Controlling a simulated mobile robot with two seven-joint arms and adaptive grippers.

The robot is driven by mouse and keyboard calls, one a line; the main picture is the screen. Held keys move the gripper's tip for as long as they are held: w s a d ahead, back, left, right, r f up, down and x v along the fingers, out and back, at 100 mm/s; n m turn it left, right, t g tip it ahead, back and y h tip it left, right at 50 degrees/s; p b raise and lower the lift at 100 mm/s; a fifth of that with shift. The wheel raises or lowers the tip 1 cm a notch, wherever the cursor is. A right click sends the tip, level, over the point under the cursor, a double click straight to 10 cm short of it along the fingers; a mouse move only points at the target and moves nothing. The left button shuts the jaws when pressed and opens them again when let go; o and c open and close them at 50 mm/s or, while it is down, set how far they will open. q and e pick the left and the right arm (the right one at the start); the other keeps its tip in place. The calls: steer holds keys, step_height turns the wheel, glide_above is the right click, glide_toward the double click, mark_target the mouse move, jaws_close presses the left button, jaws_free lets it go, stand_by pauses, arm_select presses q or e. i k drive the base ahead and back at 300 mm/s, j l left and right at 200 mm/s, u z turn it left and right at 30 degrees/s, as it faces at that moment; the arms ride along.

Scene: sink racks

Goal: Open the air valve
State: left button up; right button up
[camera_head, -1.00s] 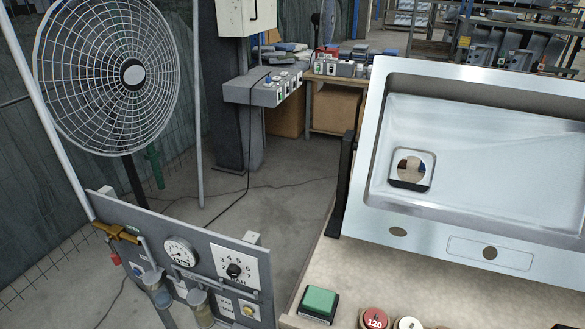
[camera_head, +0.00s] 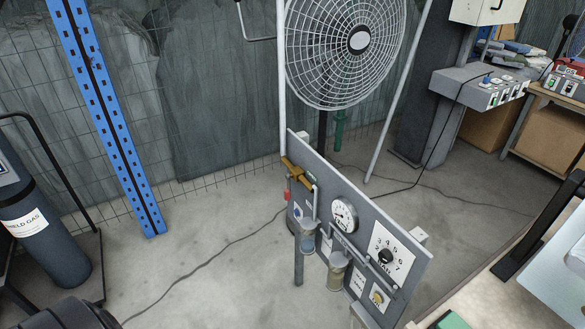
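A grey upright panel (camera_head: 350,198) stands right of the middle in the head view. A brass-coloured valve (camera_head: 297,173) with a yellow-brown handle sits at its upper left corner, joined to a white vertical pipe. I take it for the air valve. A red tag or part (camera_head: 287,196) hangs just below it. The panel also bears a round gauge (camera_head: 343,214), a numbered dial (camera_head: 386,256) with a black knob, and two filter bowls (camera_head: 337,270) under the pipework. Neither of my grippers shows, and nothing visible touches the valve.
A large caged fan (camera_head: 345,50) stands behind the panel. A dark gas cylinder (camera_head: 45,235) is at the left, near a blue perforated post (camera_head: 110,125). A table edge and green button (camera_head: 450,321) are at lower right. The floor left of the panel is open, with a cable.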

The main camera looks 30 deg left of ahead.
mark_target(287, 191)
steer(key=u, duration=1.05)
